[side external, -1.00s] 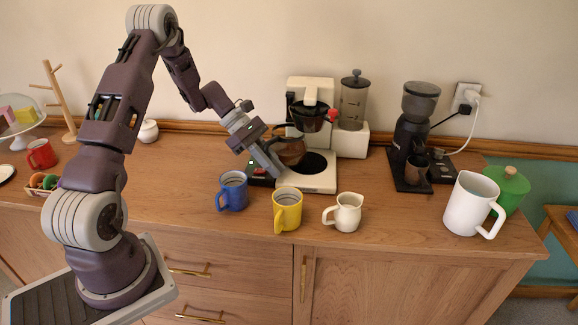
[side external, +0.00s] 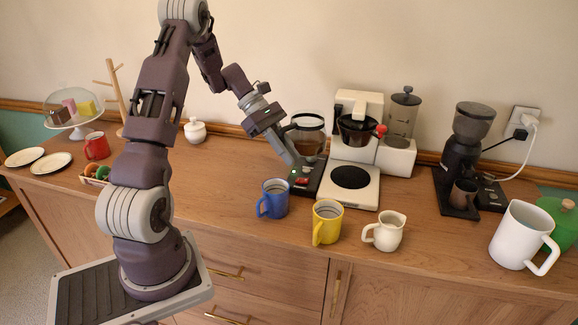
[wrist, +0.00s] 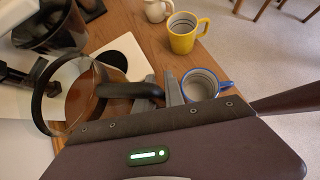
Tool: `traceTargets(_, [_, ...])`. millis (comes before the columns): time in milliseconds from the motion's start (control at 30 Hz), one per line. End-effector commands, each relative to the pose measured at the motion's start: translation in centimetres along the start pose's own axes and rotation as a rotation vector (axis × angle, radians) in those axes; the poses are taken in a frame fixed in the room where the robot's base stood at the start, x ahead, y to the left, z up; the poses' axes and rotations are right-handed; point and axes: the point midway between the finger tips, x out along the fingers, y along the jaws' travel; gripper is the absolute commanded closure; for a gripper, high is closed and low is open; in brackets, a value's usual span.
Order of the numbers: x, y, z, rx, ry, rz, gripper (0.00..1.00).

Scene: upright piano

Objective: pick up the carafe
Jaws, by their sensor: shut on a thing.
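The carafe (side external: 309,141) is clear glass with a dark rim and a dark handle. It is left of the white coffee maker (side external: 366,103), clear of its round black hot plate (side external: 351,177). My gripper (side external: 292,162) is shut on the carafe's handle. In the wrist view the carafe (wrist: 84,96) fills the left side, and its black handle (wrist: 120,90) runs into the fingers of my gripper (wrist: 163,90). The carafe looks upright; its gap to the counter is hard to judge.
A blue mug (side external: 274,199), a yellow mug (side external: 327,222) and a cream jug (side external: 386,232) stand in front of the coffee maker. A grinder (side external: 466,155) and a white pitcher (side external: 521,235) are at right.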

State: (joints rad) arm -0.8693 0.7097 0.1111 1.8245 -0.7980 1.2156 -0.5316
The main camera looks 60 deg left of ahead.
Motion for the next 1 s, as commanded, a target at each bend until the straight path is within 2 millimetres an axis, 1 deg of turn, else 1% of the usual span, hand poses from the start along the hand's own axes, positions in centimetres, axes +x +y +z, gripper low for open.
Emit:
traceTargets(100, [-1.4,0.1,1.4,0.003,0.001,0.005,1.00])
traceTargets(400, [-4.0,0.1,4.0,0.002,0.000,0.004,1.00])
traceTargets(600, [-4.9,0.1,4.9,0.002,0.000,0.003,1.00])
traceTargets(667, [-5.0,0.0,4.9,0.007,0.000,-0.004,1.00])
traceTargets(767, [-5.2,-0.1,4.0,0.042,-0.001,-0.041,1.00])
traceTargets(833, [-5.2,-0.4,2.6,0.089,-0.001,-0.089,1.00])
traceTargets(967, [-5.2,-1.3,-0.8,0.207,-0.001,-0.207,1.00])
traceTargets(1000, [-5.3,-1.6,-2.0,0.248,-0.001,-0.248,1.00])
